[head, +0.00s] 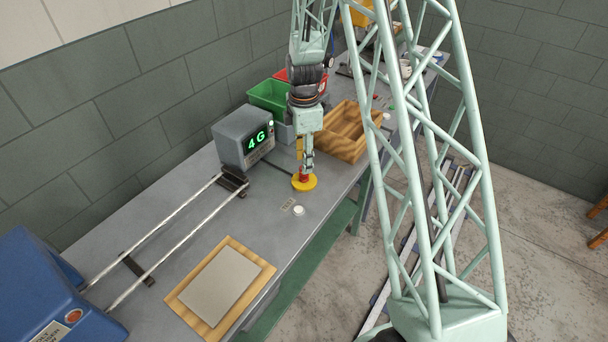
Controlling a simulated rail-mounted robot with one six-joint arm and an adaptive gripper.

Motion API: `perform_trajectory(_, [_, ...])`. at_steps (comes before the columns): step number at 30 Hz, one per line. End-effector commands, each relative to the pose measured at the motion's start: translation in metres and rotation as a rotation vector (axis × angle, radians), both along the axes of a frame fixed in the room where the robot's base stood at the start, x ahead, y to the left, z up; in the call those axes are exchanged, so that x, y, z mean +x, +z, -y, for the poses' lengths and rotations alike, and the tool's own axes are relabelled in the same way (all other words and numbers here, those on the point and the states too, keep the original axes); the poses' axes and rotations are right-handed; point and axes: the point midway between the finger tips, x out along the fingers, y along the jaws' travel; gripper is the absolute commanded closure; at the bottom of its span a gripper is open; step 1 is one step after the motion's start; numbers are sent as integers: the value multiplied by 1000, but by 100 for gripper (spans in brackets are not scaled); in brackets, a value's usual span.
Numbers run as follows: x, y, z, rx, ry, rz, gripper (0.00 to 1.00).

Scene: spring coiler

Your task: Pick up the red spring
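A small red piece (303,178), which looks like the red spring, stands on a round yellow base (310,185) near the middle of the workbench. My gripper (305,171) points down directly over it, with its fingertips at or just above the red piece. The fingers hide part of the red piece. At this size I cannot tell whether they touch it, or whether they are open or shut.
A grey box with a green "4G" display (243,140) stands left of my gripper. Behind are a green bin (268,97) and a wooden tray (343,135). A white round piece (298,210), two rails (165,232), a board (221,287) and a blue machine (50,290) lie nearer.

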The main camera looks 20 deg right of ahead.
Motion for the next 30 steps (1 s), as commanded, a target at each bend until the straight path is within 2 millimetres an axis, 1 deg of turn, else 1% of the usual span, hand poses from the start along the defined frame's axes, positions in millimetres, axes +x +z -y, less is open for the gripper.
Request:
perform_trajectory(7, [0,-1,0,0,0,0,64])
perform_trajectory(11, [0,-5,0,0,0,-2,64])
perform_trajectory(24, [0,-43,0,0,0,-1,64])
perform_trajectory(30, [0,-52,0,0,0,-1,64])
